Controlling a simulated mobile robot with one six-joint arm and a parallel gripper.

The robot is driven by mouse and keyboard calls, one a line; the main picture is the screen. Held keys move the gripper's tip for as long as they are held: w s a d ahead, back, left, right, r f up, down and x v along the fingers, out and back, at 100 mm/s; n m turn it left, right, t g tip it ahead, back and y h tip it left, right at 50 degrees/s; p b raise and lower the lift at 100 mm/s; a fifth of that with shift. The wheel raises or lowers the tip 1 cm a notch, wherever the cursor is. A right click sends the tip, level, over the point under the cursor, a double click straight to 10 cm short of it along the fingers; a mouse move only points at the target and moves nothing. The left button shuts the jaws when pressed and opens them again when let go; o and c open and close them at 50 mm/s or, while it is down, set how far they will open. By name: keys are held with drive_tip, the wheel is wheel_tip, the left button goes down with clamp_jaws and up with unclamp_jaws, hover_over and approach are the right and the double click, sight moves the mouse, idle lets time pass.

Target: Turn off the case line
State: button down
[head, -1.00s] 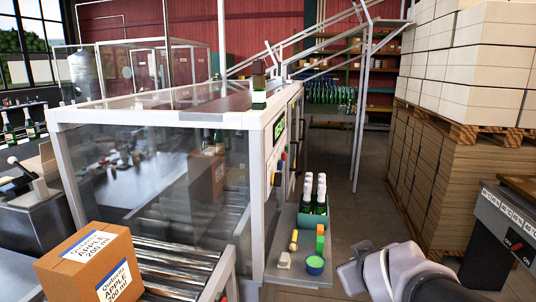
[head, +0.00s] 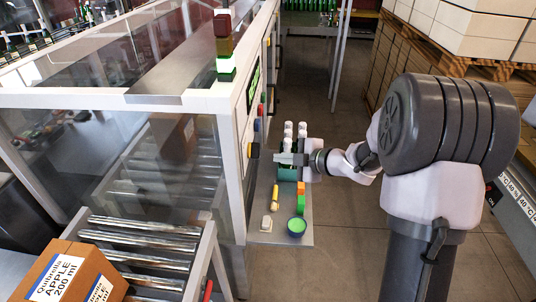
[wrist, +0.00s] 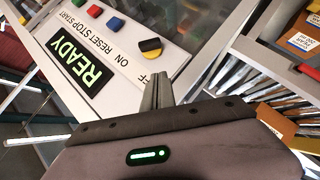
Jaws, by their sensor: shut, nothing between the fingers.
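The case machine's control panel (wrist: 122,58) shows in the wrist view with a lit green READY display (wrist: 78,62). A black and yellow rotary knob (wrist: 150,47) sits by the ON and partly hidden OFF labels; I cannot tell which its pointer marks. A blue button (wrist: 115,24) and a red button (wrist: 94,10) are by RESET and STOP. My gripper (wrist: 161,82) is shut and empty, its tips just short of the knob in the picture, seemingly apart from it. In the head view, my gripper (head: 280,158) is to the right of the knob (head: 253,150).
The stack light (head: 226,66) glows green. A labelled carton (head: 70,277) is by the rollers (head: 150,233). Pallets stand at right.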

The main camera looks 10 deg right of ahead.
approach(255, 156)
drive_tip(key=w+a, duration=0.1)
drive_tip(key=a, duration=0.3)
drive_tip(key=shift+w+d+f+b, duration=0.25)
drive_tip(key=shift+w+f, duration=0.35)
drive_tip(key=shift+w, duration=0.25)
drive_tip(key=shift+w+d+f+b, duration=0.2)
drive_tip(key=shift+w+f, duration=0.4)
drive_tip(key=shift+w, duration=0.25)
drive_tip(key=shift+f+b, duration=0.15)
drive_tip(key=shift+b, duration=0.25)
drive_tip(key=shift+f+b, duration=0.15)
drive_tip(key=shift+b, duration=0.3)
drive_tip(key=shift+s+t+b, duration=0.1)
drive_tip(key=shift+t+b, duration=0.2)
drive_tip(key=shift+b, duration=0.05)
